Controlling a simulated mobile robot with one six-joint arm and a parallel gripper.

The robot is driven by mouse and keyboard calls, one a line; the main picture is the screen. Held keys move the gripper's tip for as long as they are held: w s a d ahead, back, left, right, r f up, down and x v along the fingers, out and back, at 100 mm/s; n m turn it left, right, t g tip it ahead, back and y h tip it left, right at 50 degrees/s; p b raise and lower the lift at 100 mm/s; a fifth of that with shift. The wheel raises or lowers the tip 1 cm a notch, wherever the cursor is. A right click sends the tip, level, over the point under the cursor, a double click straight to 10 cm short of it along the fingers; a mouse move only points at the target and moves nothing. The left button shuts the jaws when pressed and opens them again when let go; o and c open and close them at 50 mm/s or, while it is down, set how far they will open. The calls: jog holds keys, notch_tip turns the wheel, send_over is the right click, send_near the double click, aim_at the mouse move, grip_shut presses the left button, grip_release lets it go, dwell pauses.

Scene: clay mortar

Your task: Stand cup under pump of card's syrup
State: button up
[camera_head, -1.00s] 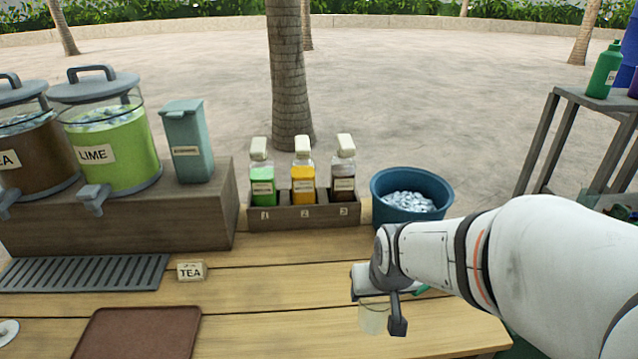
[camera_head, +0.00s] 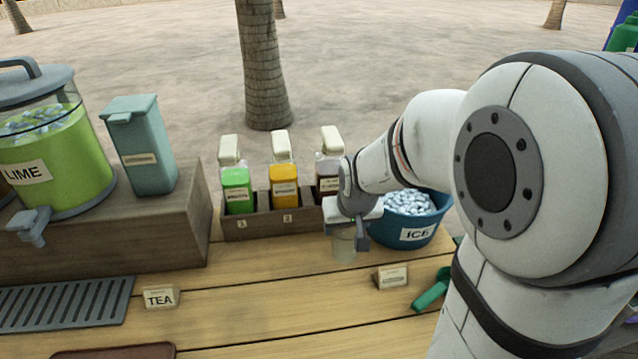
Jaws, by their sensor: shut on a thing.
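My gripper (camera_head: 347,236) is shut on a clear cup (camera_head: 344,246) and holds it upright, in front of the right end of the syrup rack (camera_head: 255,224). Whether the cup touches the table I cannot tell. The rack holds a green syrup bottle (camera_head: 237,190), a yellow one (camera_head: 285,184) and a dark one (camera_head: 328,176), each with a pale pump top. The plates 1 and 2 show; the third is hidden behind my gripper. A small card (camera_head: 392,277) stands on the table to the right of the cup; its writing is too small to read.
A blue ice tub (camera_head: 404,236) stands just right of my gripper. A green scoop (camera_head: 431,290) lies at the right. A TEA card (camera_head: 160,297), a drip grille (camera_head: 66,302) and a lime dispenser (camera_head: 55,165) are at the left. The table's middle is clear.

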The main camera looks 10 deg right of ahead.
jog(key=w, duration=1)
jog(key=x, duration=0.2)
jog(key=s+x, duration=0.1)
jog(key=x, duration=0.4)
jog(key=shift+s+f+p, duration=0.2)
jog(key=shift+f+p, duration=0.15)
jog(key=shift+p, duration=0.05)
jog(key=shift+f, duration=0.1)
jog(key=o, duration=0.9)
jog(key=shift+o, duration=0.2)
